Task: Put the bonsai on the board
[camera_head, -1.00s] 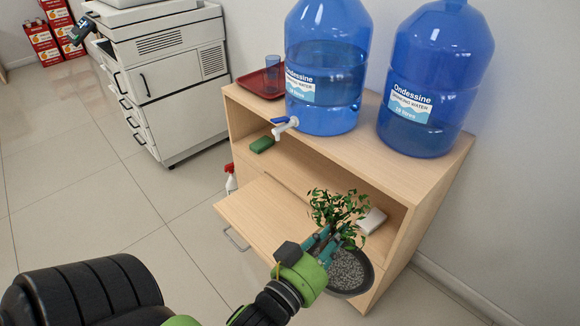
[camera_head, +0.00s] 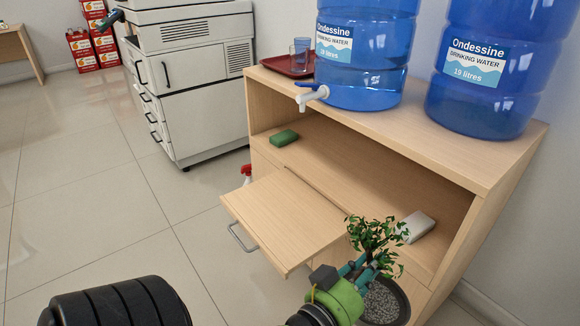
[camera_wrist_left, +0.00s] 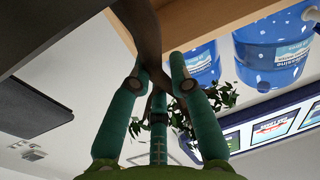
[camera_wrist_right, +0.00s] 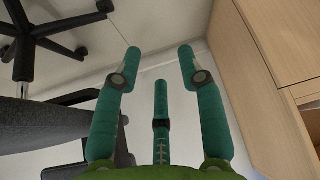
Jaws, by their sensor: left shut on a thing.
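The bonsai has green leaves (camera_head: 375,236) and a round dark pot with grey gravel (camera_head: 383,300). My left gripper (camera_head: 362,266) is shut on its trunk, which also shows between the fingers in the left wrist view (camera_wrist_left: 147,45). The pot hangs upright in front of the cabinet. The board (camera_head: 280,218) is a pale wooden pull-out shelf with a metal handle, bare on top. The bonsai is just right of the board, its leaves near the board's right edge. My right gripper (camera_wrist_right: 157,62) is open and empty, seen only in its wrist view.
The wooden cabinet (camera_head: 400,130) carries two blue water bottles (camera_head: 362,60) and a red tray (camera_head: 284,66) with a glass. Its niche holds a green sponge (camera_head: 284,137) and a white block (camera_head: 415,227). A printer (camera_head: 195,75) stands left. Floor before the cabinet is clear.

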